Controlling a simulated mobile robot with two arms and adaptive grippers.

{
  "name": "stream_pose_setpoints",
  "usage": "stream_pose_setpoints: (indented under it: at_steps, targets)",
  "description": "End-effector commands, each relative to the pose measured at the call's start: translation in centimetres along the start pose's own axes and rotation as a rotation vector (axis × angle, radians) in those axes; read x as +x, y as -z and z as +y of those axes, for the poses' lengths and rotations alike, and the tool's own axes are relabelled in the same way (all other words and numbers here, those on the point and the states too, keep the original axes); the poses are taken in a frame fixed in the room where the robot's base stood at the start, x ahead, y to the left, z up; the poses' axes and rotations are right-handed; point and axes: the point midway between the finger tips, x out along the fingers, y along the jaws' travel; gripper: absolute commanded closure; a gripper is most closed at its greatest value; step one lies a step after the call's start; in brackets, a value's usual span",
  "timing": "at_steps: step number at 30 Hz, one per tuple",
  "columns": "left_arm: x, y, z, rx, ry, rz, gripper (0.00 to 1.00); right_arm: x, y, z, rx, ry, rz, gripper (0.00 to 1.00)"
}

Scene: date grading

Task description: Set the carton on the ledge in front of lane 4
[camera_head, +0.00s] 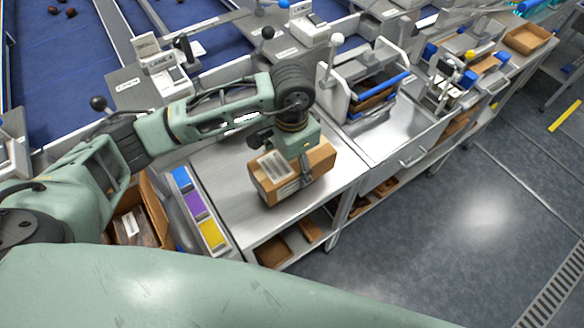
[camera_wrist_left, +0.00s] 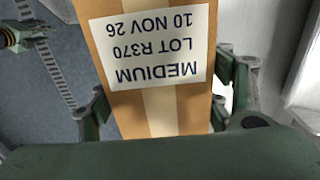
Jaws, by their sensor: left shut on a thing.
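The carton (camera_head: 322,160) is a brown cardboard box with a white label and a tape strip. In the left wrist view the carton (camera_wrist_left: 160,115) reads "MEDIUM, LOT R370, 10 NOV 26", upside down. My left gripper (camera_head: 302,167) is shut on it, with a finger on each side in the wrist view. The carton is over the bare steel bench top (camera_head: 225,165); I cannot tell whether it touches it. A lane sign (camera_head: 160,62) stands behind my left arm; its number is too small to read surely. My right gripper is not in view.
A tray of blue, purple and yellow blocks (camera_head: 198,205) lies left of the bench top. A steel machine with a blue bar (camera_head: 380,85) stands to the right. Black-knobbed levers (camera_head: 267,32) rise behind. Open cartons lie on the lower shelf (camera_head: 272,250).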

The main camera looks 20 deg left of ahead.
Motion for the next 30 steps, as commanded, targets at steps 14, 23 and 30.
stream_pose_setpoints:
  at_steps: [14, 23, 30]
  targets:
    - [3.5, 0.1, 0.1, 0.001, 0.000, 0.002, 0.86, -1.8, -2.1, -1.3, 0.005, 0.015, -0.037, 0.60]
    - [3.8, 0.0, 0.1, 0.001, -0.001, -0.001, 0.23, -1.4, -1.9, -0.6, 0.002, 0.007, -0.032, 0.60]
    - [3.8, 0.0, 0.1, 0.000, -0.001, -0.002, 0.10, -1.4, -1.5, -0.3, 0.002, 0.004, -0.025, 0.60]
